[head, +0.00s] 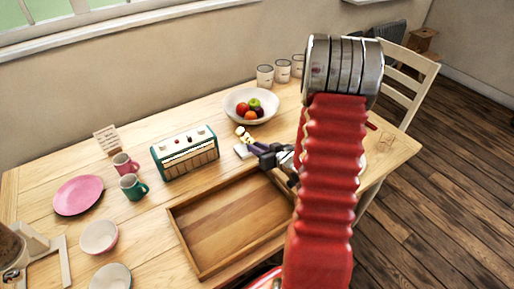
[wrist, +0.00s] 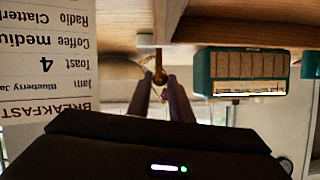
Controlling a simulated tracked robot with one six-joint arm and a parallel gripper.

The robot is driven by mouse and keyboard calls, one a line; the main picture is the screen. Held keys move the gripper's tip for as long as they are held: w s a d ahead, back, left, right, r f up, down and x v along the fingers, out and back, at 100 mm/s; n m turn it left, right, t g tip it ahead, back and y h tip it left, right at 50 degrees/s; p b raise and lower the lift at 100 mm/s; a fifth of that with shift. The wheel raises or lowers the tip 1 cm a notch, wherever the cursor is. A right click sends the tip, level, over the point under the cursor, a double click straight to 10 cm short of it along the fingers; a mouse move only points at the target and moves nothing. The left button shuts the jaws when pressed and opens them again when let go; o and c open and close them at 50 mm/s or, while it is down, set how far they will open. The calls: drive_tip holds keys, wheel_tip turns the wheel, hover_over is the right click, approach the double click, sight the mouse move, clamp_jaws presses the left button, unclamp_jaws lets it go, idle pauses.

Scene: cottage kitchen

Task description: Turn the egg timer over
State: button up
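The egg timer (head: 241,131) shows in the head view as small pale wooden ends at the tip of my gripper (head: 258,147), above the table between the radio and the fruit bowl. In the wrist view my gripper's two dark fingers (wrist: 160,88) stand close on both sides of the timer's narrow golden-brown middle (wrist: 160,77), and look shut on it. The wrist picture is upside down, with the tabletop along its top. The timer's outer parts are hard to make out there. I cannot tell whether it touches the table.
A teal radio (head: 185,153) stands left of the gripper; a fruit bowl (head: 251,105) is behind. A wooden tray (head: 232,222) lies in front. Pink (head: 125,164) and green (head: 132,187) mugs and a pink plate (head: 79,195) are at left. A breakfast card (wrist: 45,65) is close in the wrist view.

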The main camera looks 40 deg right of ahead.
clamp_jaws()
drive_tip(key=shift+d+f+m+t+y, duration=0.1)
drive_tip(key=shift+d+m+t+y, duration=0.1)
drive_tip(key=shift+m+y, duration=0.7)
drive_tip(key=shift+d+f+m+t+y, duration=0.15)
drive_tip(key=shift+m+y, duration=0.35)
drive_tip(key=shift+m, duration=0.7)
drive_tip(key=shift+r, duration=0.1)
drive_tip(key=o, duration=0.6)
unclamp_jaws()
drive_tip(key=shift+s, duration=0.15)
